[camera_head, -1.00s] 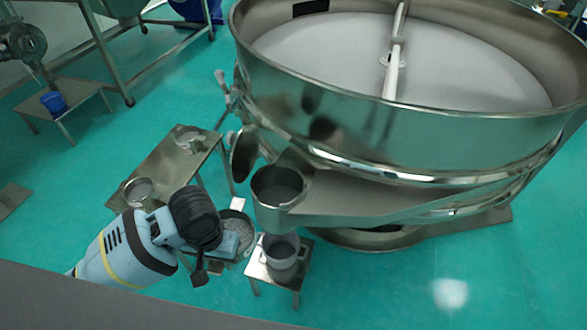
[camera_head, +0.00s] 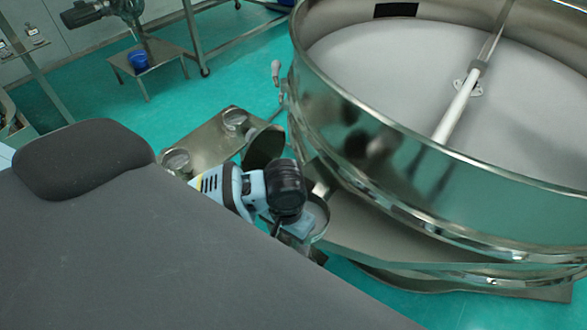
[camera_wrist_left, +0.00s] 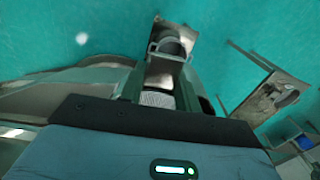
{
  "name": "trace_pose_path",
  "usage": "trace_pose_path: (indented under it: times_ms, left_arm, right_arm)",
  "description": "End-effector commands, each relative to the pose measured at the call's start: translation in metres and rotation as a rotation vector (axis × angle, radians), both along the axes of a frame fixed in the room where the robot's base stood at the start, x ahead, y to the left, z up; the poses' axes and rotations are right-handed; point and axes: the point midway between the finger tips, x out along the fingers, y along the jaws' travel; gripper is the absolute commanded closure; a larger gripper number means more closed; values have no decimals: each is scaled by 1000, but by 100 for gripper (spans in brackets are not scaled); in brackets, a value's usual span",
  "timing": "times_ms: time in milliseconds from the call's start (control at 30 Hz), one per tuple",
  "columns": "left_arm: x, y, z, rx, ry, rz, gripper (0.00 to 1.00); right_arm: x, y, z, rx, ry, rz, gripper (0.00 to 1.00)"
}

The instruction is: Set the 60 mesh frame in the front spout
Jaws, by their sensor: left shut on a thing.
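My left gripper (camera_head: 297,228) is at the front spout (camera_head: 322,212), over its near left side. In the left wrist view the gripper (camera_wrist_left: 158,92) is shut on a frame with grey mesh (camera_wrist_left: 157,99), which shows between the fingers. No mesh number is readable. My gripper hides most of the frame in the head view, and I cannot tell whether it is inside the spout or just above it. The spout's round lid (camera_head: 263,147) stands open on the far left side. My right gripper is in neither view.
A steel table (camera_head: 205,142) behind my left arm bears two round items (camera_head: 235,118) (camera_head: 176,160). A bucket (camera_wrist_left: 172,45) on a small stand shows in the wrist view. The large sieve drum (camera_head: 400,150) fills the right. A blue pot (camera_head: 138,60) stands far left.

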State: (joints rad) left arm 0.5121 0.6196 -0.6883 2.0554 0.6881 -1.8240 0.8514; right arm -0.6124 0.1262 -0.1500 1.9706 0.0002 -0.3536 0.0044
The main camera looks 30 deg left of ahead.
Motion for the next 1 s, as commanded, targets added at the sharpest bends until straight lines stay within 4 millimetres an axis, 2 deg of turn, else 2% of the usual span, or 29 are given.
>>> trace_pose_path:
  times_ms: [33,167,333,500,633,1000]
  left_arm:
    - [1,1,1,1,-1,0,94]
    - [16,12,11,10,-6,-5,94]
    - [52,46,38,17,-8,14,94]
    - [73,73,57,7,-7,50,94]
    - [78,80,61,1,-3,62,94]
    - [77,80,51,0,1,63,94]
  right_arm:
    - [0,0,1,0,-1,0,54]
    - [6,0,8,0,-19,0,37]
    - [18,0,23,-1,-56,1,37]
    - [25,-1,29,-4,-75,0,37]
    - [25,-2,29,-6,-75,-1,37]
    - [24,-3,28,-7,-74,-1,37]
